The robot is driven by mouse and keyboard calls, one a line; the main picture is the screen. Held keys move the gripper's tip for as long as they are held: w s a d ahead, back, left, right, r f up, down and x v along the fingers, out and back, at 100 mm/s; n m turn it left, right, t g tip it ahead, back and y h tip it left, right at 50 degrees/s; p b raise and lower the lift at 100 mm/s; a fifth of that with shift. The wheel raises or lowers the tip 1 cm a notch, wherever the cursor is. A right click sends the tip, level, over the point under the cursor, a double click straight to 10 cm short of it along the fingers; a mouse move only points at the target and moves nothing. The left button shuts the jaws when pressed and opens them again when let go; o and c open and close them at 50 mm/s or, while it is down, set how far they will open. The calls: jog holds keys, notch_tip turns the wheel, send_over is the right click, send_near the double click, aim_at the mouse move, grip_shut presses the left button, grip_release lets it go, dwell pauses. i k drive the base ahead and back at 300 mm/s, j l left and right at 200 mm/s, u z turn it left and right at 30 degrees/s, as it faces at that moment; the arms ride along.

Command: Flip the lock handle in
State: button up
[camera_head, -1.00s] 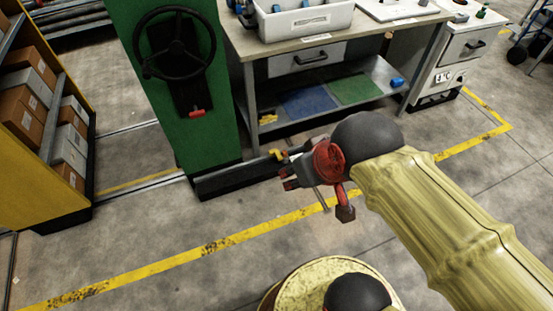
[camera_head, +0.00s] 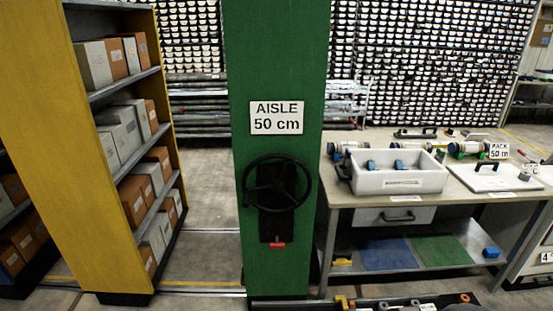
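A small red handle (camera_head: 277,245) sits at the bottom of a black plate (camera_head: 276,222) on the green column. A black handwheel (camera_head: 277,185) with spokes is mounted just above it, in front of the plate's upper part. The handle appears to point toward me; its exact angle is too small to tell. My gripper does not show in the current view, so its present opening and distance to the handle are hidden.
The green column (camera_head: 282,60) carries an "AISLE 50 cm" sign (camera_head: 277,117). A yellow shelf unit (camera_head: 95,150) with boxes stands left, across an open aisle (camera_head: 208,235). A workbench (camera_head: 450,190) with a white bin (camera_head: 398,180) stands right. Small coloured items line the bottom edge.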

aim_at(276, 244)
jog(key=i+j, duration=0.4)
jog(key=i, duration=0.2)
jog(key=i+j, duration=0.45)
jog(key=i, duration=0.1)
